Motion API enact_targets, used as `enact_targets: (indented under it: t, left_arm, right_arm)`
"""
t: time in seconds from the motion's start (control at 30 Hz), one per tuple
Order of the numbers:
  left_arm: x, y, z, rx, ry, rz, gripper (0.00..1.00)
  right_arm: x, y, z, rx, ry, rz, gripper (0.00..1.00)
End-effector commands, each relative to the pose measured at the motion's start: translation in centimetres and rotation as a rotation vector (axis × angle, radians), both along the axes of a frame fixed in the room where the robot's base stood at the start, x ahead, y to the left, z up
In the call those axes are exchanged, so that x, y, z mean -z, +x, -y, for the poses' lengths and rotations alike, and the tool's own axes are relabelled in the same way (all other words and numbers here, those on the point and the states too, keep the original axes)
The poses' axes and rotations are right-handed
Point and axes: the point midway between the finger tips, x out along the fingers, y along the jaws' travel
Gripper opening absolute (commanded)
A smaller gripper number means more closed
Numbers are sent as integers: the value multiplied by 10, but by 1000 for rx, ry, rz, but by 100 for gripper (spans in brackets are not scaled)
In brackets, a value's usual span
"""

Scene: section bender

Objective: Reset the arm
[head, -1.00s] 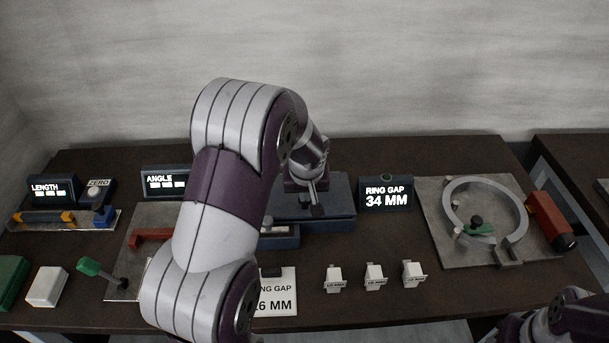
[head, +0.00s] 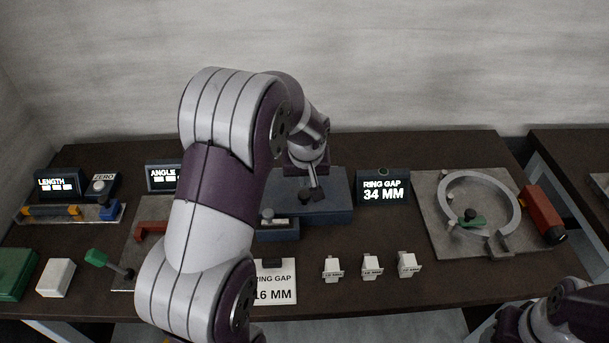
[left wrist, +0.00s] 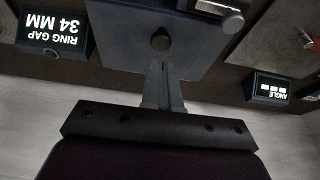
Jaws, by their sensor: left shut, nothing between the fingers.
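My left arm crosses the middle of the head view, and my left gripper (head: 314,195) hangs over the dark blue base plate (head: 335,208) of the bender. The gripper is shut and empty. In the left wrist view its fingers (left wrist: 160,68) point at a round dark knob (left wrist: 160,40) on the blue base; I cannot tell whether they touch it. My forearm hides part of the bender. My right arm shows only at the lower right corner of the head view; its gripper is out of view.
A display (head: 383,188) reads RING GAP 34 MM; a card (head: 274,284) below reads 16 MM. A ring (head: 451,192) lies on a grey plate (head: 428,225) beside a red-orange block (head: 543,213). Several small white blocks stand in front. Length and angle gauges stand left.

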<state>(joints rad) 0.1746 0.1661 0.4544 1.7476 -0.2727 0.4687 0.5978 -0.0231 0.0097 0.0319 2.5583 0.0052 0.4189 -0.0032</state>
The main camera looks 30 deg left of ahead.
Motion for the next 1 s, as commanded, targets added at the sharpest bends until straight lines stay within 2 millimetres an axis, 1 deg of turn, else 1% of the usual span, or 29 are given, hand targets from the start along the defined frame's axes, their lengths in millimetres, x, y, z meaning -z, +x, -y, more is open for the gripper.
enact_targets:
  t: [0.03,0.1,0.2,0.3,0.4,0.57,0.6,0.63,0.67,0.7,0.77,0.8,0.83,0.9,1.0]
  left_arm:
    - [-7,-7,5,1,0,6,0]
    - [-24,-16,10,2,0,5,0]
    - [-42,-27,17,1,-1,3,0]
    - [-55,-34,21,0,-1,0,0]
    - [-61,-37,23,0,-1,-1,0]
    - [-62,-38,23,6,1,-4,0]
    - [-63,-37,23,34,9,-3,0]
    - [-61,-36,25,72,15,-1,0]
    - [-54,-43,28,124,15,-17,0]
    - [-41,-57,35,201,11,-44,0]
    - [-23,-82,51,313,-2,-86,0]
    - [-12,-100,62,378,-13,-112,0]
    - [-5,-113,69,424,-20,-130,0]
    - [8,-143,84,503,-37,-167,0]
    - [19,-173,97,545,-60,-208,0]
  right_arm:
    - [10,-1,0,0,0,-5,55]
    - [13,-2,0,0,0,-6,55]
    - [15,-1,0,0,0,-5,55]
    - [16,-1,0,0,0,-5,55]
    - [16,-1,0,0,0,-5,55]
    - [15,-1,0,0,0,-5,55]
    - [15,-1,0,0,0,-5,55]
    - [15,-1,0,0,0,-5,55]
    - [16,-1,0,0,0,-5,55]
    - [16,-1,0,0,0,-5,55]
    - [15,-1,0,0,0,-5,55]
    - [15,-1,0,0,0,-5,55]
    - [15,-1,0,0,0,-5,55]
    - [15,-1,0,0,0,-5,55]
    - [15,-1,0,0,0,-5,55]
